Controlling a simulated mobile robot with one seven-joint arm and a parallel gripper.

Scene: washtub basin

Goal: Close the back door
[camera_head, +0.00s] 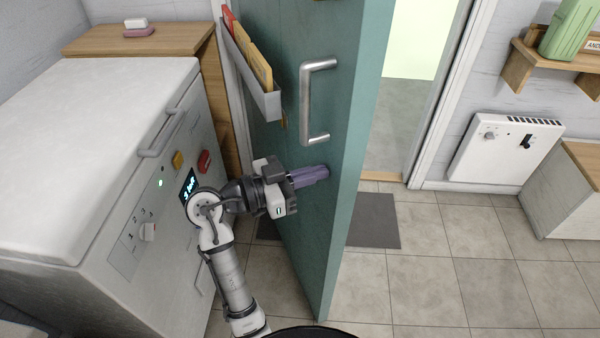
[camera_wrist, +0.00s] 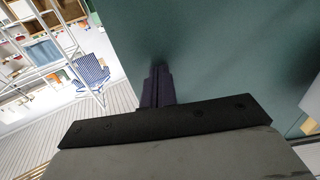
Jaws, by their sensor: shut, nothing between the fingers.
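The teal back door (camera_head: 340,220) stands open in the head view, swung into the room, with its free edge towards me. A silver bar handle (camera_head: 307,103) is on its left face. My gripper (camera_head: 322,172) is shut and empty, its purple fingers pointing right at the door's left face below the handle. In the wrist view the fingers (camera_wrist: 157,82) point at the plain teal door panel (camera_wrist: 220,55) and look very near or touching it; I cannot tell which. The doorway lies to the right of the door.
A white washing appliance (camera_head: 110,150) with a bar handle stands left, close to my arm. A grey mat (camera_head: 373,220) lies at the doorway. A white heater (camera_head: 505,148) hangs right. The tiled floor on the right is clear.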

